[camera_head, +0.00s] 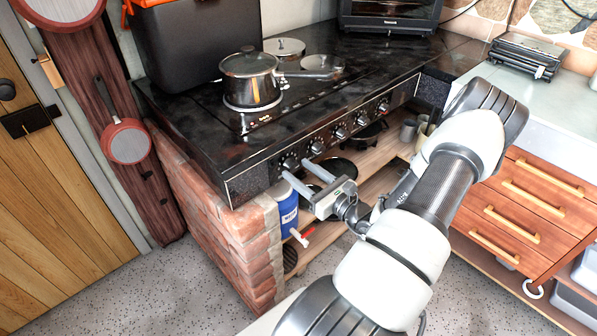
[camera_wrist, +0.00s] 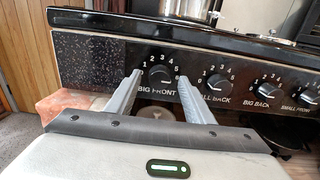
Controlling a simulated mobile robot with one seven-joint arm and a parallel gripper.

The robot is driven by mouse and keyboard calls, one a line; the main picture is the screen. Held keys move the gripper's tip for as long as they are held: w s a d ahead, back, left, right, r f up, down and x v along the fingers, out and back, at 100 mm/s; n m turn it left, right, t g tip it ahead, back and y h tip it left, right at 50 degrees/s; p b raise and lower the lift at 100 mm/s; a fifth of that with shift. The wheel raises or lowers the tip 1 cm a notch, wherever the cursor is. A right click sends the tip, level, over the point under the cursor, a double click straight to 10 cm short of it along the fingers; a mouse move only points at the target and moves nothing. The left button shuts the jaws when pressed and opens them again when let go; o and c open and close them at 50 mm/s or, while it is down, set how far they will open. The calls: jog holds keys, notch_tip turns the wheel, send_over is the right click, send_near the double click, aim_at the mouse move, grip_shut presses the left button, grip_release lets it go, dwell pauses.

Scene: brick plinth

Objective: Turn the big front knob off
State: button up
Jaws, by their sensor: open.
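The big front knob (camera_wrist: 160,75) is a dark round dial on the stove's front panel, labelled BIG FRONT, with numbers around it. A light mark shows toward its lower right, but its exact setting is hard to read. In the head view it is the leftmost knob (camera_head: 290,162) of the row. My gripper (camera_wrist: 159,79) is open, its two grey fingers pointing at the panel, one on each side of the knob. The head view shows my gripper (camera_head: 299,171) close in front of the panel. I cannot tell whether the fingers touch the knob.
The neighbouring knob (camera_wrist: 218,85) sits close to the right finger. A lidded pot (camera_head: 250,82) stands on the black stove top (camera_head: 190,120). A blue-and-white container (camera_head: 287,208) is on the shelf below, beside the brick plinth (camera_head: 225,235). Drawers (camera_head: 520,205) stand at right.

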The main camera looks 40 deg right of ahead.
jog(key=shift+w, duration=0.65)
jog(key=c, duration=1)
